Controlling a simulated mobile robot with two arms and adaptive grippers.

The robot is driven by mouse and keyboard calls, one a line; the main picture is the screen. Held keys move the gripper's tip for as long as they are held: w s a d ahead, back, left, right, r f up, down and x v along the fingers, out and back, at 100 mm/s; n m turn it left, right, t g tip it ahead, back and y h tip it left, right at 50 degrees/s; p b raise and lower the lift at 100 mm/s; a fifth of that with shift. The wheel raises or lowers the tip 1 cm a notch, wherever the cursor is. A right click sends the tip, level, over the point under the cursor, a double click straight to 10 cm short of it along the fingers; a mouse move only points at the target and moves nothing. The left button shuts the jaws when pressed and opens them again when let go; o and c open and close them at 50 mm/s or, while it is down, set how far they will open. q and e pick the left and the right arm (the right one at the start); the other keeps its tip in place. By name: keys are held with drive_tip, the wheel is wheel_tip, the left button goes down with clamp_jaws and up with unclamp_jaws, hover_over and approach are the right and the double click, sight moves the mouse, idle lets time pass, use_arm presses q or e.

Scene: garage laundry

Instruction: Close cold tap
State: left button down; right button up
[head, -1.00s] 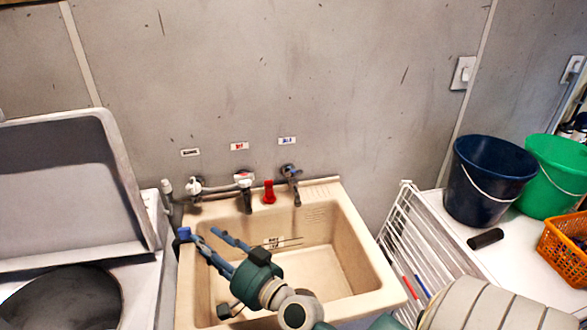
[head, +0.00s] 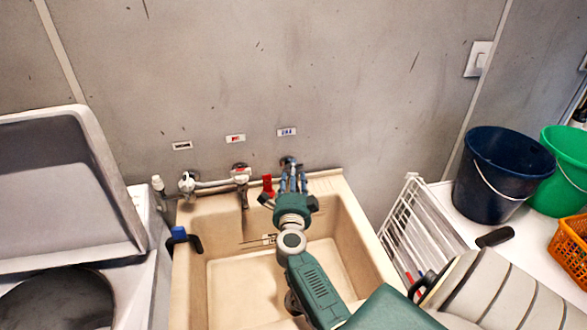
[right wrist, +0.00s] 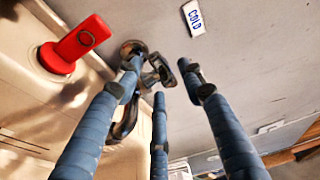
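The cold tap is a metal tap on the wall below the blue-lettered label (head: 287,132). In the head view my right gripper (head: 293,176) covers most of it. In the right wrist view the label reads COLD (right wrist: 195,17), and the tap (right wrist: 132,50) has a curved spout and a small dark handle. My right gripper (right wrist: 160,80) has its blue fingers spread, with their tips close around the handle. I cannot tell whether any finger touches it. My left gripper is not in view.
The beige sink (head: 187,290) lies below. A red object (head: 268,184) stands on its back ledge, left of the gripper. Another tap (head: 241,176) is further left. A black item with a blue end (head: 183,237) is at the sink's left rim. A white rack (head: 405,225) is right.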

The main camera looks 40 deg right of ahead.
drive_tip(key=shift+w+d, duration=0.5)
drive_tip(key=shift+w, duration=0.05)
drive_tip(key=shift+w+d, duration=0.45)
clamp_jaws()
drive_tip(key=shift+a+m+g+h, duration=0.1)
drive_tip(key=shift+m+g+h, duration=0.2)
drive_tip(key=shift+g+h, duration=0.2)
drive_tip(key=shift+m+g+h, duration=0.5)
drive_tip(key=shift+g, duration=0.1)
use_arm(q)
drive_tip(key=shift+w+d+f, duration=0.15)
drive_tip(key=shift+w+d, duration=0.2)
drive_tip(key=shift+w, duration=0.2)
use_arm(e)
unclamp_jaws()
